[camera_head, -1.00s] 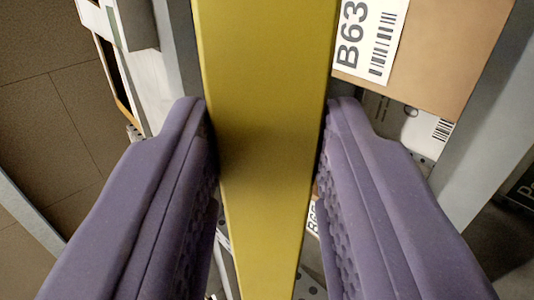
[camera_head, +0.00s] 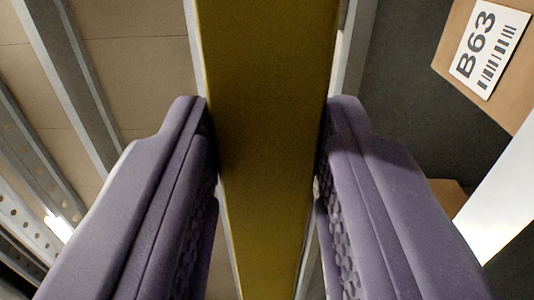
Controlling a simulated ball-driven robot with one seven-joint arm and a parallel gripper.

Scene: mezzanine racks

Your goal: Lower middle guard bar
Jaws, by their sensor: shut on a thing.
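The yellow guard bar (camera_head: 265,110) runs from the top to the bottom of the view between the two purple fingers. It narrows toward the bottom and its face is in shade. My gripper (camera_head: 267,125) is shut on the bar, with one finger along each side of it. The bar's ends lie out of view, so I cannot tell what they touch.
A cardboard box with a B63 label (camera_head: 490,48) is at the upper right. A pale rack beam (camera_head: 500,190) crosses below it. Grey perforated rack posts (camera_head: 35,145) and a tiled surface (camera_head: 140,60) show at the left. A dark panel (camera_head: 405,90) lies right of the bar.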

